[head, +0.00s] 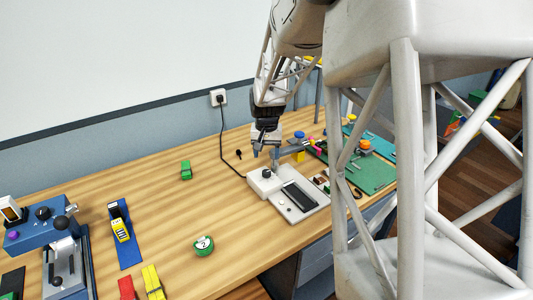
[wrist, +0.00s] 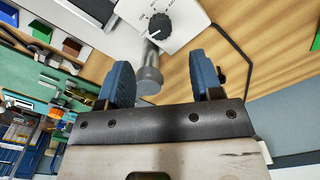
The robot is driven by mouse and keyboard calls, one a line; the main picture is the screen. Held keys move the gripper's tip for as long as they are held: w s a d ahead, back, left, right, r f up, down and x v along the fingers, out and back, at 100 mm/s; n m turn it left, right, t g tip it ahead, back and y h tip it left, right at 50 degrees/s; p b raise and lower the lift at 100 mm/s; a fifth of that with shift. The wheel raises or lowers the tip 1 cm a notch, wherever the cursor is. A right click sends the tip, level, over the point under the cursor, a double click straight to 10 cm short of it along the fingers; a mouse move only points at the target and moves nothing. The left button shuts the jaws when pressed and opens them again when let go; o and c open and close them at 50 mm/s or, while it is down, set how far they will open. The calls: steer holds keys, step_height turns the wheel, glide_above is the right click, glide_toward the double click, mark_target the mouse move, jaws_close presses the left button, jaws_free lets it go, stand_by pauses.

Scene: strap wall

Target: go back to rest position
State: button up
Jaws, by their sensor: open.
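My gripper (head: 265,153) hangs from my arm over the white device (head: 312,209) near the right part of the wooden bench. In the wrist view my gripper (wrist: 160,76) shows two blue fingers spread apart. A grey metal cylinder (wrist: 149,78) shows in the gap between the fingers, with clear space to the right finger; I cannot tell whether it touches the left one. Beyond it is a black dial knob (wrist: 158,27) on the white device's face.
A black cable runs from the wall socket (head: 218,97) down to the white device. A green block (head: 186,170), a round green item (head: 203,245) and a blue machine (head: 48,235) stand to the left. A green mat (head: 371,175) with small parts lies right. The bench middle is mostly clear.

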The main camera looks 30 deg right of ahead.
stand_by(0.3)
steer(key=s+a+r+n, duration=0.2)
steer(key=s+a+r, duration=0.45)
steer(key=a, duration=0.25)
steer(key=s+a+r+n+t, duration=0.1)
steer(key=s+a+r+n, duration=0.1)
steer(key=s+a, duration=0.6)
steer(key=s+a+r+n+t, duration=0.1)
steer(key=s+a+r+n, duration=0.2)
steer(key=s+a, duration=0.5)
steer(key=s+r, duration=0.1)
steer(key=s, duration=0.5)
steer(key=shift+s+r+t, duration=0.3)
steer(key=shift+s, duration=0.1)
steer(key=shift+a, duration=0.1)
steer(key=shift+c, duration=0.2)
stand_by(0.9)
